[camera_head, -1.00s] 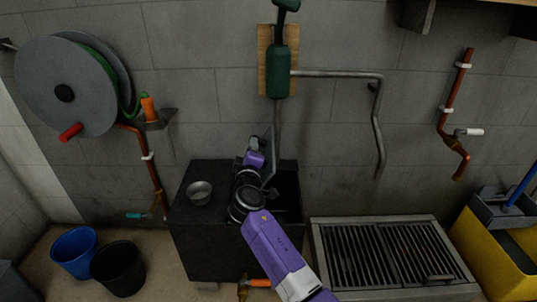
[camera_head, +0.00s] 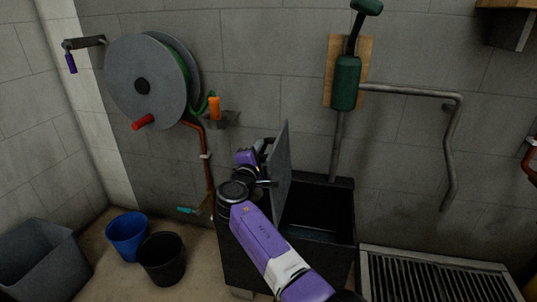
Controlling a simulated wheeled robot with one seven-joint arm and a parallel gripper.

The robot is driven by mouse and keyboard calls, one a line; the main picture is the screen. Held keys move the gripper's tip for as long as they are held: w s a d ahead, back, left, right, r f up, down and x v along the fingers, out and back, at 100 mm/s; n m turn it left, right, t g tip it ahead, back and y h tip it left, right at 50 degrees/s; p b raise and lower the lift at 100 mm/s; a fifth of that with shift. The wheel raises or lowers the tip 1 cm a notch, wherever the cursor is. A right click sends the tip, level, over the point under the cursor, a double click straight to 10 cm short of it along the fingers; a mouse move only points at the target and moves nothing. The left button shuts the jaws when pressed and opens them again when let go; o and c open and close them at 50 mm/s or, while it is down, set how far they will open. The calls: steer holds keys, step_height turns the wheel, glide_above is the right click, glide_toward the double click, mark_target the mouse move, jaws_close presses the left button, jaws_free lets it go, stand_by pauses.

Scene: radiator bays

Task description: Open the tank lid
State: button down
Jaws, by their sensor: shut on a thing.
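The dark tank (camera_head: 338,228) stands against the wall, and its opening shows to the right of the lid. The grey tank lid (camera_head: 284,165) stands up steeply, close to upright, near the left part of the opening. My gripper (camera_head: 266,158) is at the left face of the lid, shut on the lid. The exact place of its grip is small and partly hidden by my purple arm, which also covers the tank's left top.
A green hand pump (camera_head: 346,82) and its pipe are on the wall behind the tank. A hose reel (camera_head: 140,90) hangs at the left. Blue (camera_head: 127,236) and black buckets (camera_head: 162,258) stand left of the tank. A floor grate (camera_head: 435,278) lies to the right.

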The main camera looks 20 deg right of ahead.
mark_target(272, 172)
steer(key=shift+w+a+r, duration=0.15)
steer(key=shift+w+r, duration=0.05)
steer(key=shift+r, duration=0.1)
steer(key=c, duration=1.4)
jaws_free()
steer(key=shift+c, duration=0.2)
steer(key=shift+o, duration=0.9)
steer(key=shift+f, duration=0.2)
steer(key=p+v, duration=0.3)
steer(key=v, duration=0.5)
steer(key=shift+w, duration=0.1)
